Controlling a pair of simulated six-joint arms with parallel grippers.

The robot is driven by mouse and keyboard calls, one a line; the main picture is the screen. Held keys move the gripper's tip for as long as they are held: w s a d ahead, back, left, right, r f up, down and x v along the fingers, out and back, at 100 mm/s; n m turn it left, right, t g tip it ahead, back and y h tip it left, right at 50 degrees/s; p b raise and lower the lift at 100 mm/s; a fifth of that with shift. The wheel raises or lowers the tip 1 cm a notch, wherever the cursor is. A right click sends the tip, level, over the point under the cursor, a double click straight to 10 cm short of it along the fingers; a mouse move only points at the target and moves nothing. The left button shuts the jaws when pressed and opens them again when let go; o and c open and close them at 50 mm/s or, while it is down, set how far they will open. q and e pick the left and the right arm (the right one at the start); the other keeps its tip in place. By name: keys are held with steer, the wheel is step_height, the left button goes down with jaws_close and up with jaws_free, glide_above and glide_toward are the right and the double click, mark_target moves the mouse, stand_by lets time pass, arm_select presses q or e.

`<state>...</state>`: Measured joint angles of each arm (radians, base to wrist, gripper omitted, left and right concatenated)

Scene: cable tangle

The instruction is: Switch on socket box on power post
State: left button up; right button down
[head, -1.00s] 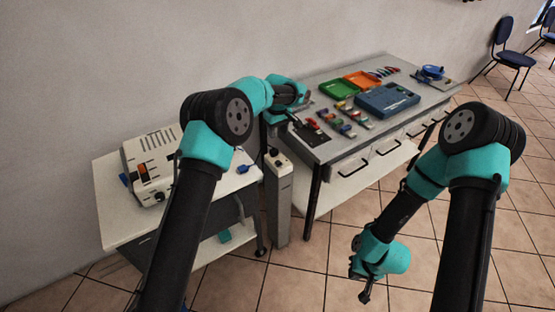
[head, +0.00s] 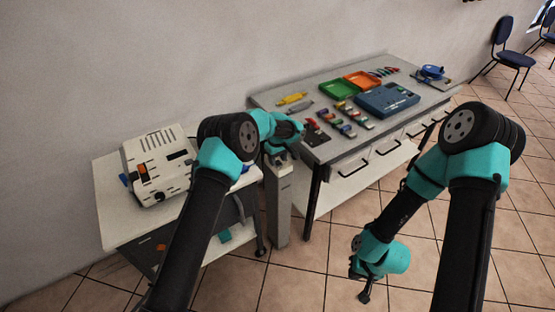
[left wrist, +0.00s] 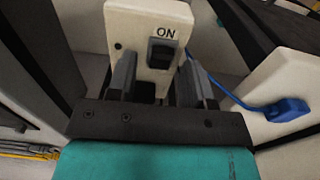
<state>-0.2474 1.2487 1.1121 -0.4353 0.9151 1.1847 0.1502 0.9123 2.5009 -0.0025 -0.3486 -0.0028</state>
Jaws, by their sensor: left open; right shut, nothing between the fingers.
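The power post (head: 278,205) stands between the small white table and the workbench. In the left wrist view, the pale socket box (left wrist: 127,20) at its top bears a black rocker switch (left wrist: 163,52) under the word ON. My left gripper (head: 281,158) is at the post top and covers most of it in the head view. In the left wrist view its fingers (left wrist: 158,80) are open, one to each side of the switch; contact cannot be told. My right gripper (head: 362,287) is shut and empty, low over the floor, away from the post.
A white device (head: 158,165) stands on the small table (head: 112,215) left of the post. The workbench (head: 345,155) with trays and tools is close on the right. A blue plug (left wrist: 287,109) with a blue cable lies right of the box.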

arm_select(q)
steer(key=shift+f, duration=0.1)
steer(key=shift+c, duration=0.4)
jaws_close()
steer(key=shift+s+d+t+y, duration=0.1)
steer(key=shift+t+y, duration=0.3)
steer(key=shift+t, duration=0.2)
steer(key=shift+o, duration=0.4)
jaws_free()
